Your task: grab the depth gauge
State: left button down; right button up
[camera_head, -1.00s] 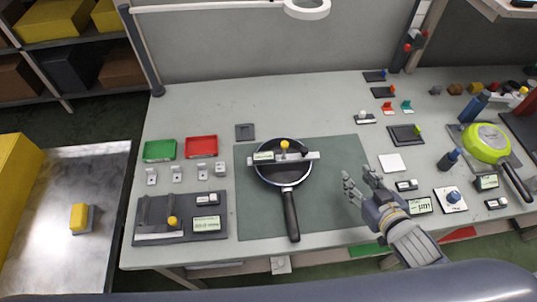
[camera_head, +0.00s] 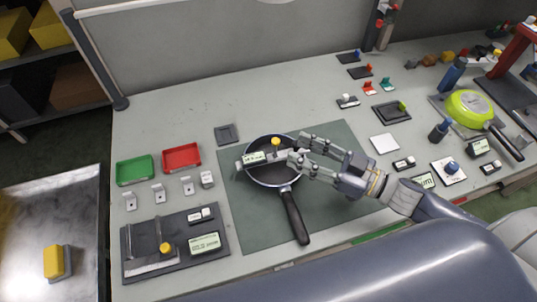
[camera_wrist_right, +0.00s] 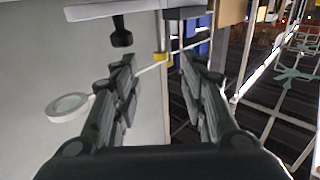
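The depth gauge (camera_head: 256,157) is a light bar with a small green-lit display and a yellow knob. It lies across the rim of a black frying pan (camera_head: 271,175) in the head view. My right gripper (camera_head: 298,150) comes in from the right at the gauge's right end, with its fingers parted around or just above that end. I cannot tell whether they touch it. In the right wrist view the two dark fingers (camera_wrist_right: 160,75) are apart, and I cannot make out the gauge there. My left gripper is not in view.
The pan sits on a green mat (camera_head: 335,195), its handle toward the front. At left are a green tray (camera_head: 135,169), a red tray (camera_head: 181,157), small grey blocks and a dark fixture (camera_head: 180,260). A green pan (camera_head: 469,106) is at right. The back left table is clear.

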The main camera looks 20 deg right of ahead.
aim_at(276, 141)
jog(key=shift+p+x, duration=0.85)
jog(key=shift+x, duration=2.95)
jog(key=shift+s+f, duration=0.1)
grip_shut()
